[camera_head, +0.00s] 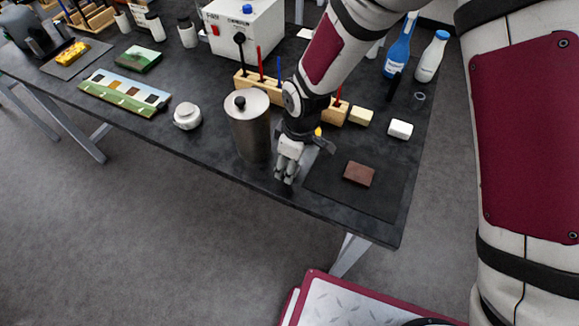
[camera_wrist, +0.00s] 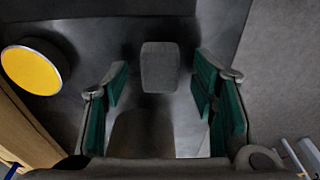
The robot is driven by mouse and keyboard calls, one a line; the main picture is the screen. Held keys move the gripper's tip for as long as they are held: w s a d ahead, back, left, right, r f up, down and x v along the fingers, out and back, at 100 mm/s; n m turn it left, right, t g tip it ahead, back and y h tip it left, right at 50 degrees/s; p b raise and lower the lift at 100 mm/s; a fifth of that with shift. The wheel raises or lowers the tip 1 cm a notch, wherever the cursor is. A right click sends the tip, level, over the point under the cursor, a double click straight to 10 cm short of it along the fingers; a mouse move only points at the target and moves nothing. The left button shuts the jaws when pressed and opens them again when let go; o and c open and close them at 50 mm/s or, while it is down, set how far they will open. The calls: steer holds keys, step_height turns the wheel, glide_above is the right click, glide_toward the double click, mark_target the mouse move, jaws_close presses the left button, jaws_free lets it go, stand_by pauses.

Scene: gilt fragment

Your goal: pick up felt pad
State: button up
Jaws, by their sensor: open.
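A small grey block with rounded corners, which looks like the felt pad (camera_wrist: 160,67), lies on a grey surface in the wrist view. It sits just beyond the fingertips, near the middle of the gap between them. My gripper (camera_wrist: 162,84) is open, with green finger pads on both sides and nothing held. In the head view my gripper (camera_head: 286,172) points down low over the table, right of the metal canister. The pad cannot be made out there, as the gripper covers that spot.
A metal canister (camera_head: 249,128) stands close left of my gripper. A wooden tool rack (camera_head: 262,88) is behind it. A brown block (camera_head: 359,174) lies on a dark mat (camera_head: 385,204) to the right. A round yellow-topped thing (camera_wrist: 32,70) is left in the wrist view.

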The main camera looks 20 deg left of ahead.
steer(key=c, duration=0.9)
steer(key=shift+r, duration=0.8)
step_height(320, 180, up, 2)
steer(key=shift+s+b, duration=0.1)
steer(key=shift+b, duration=0.4)
steer(key=s+d+r+b, duration=0.1)
steer(key=s+d, duration=0.2)
steer(key=s, duration=1.2)
steer(key=shift+s+r, duration=0.15)
steer(key=shift+s, duration=0.15)
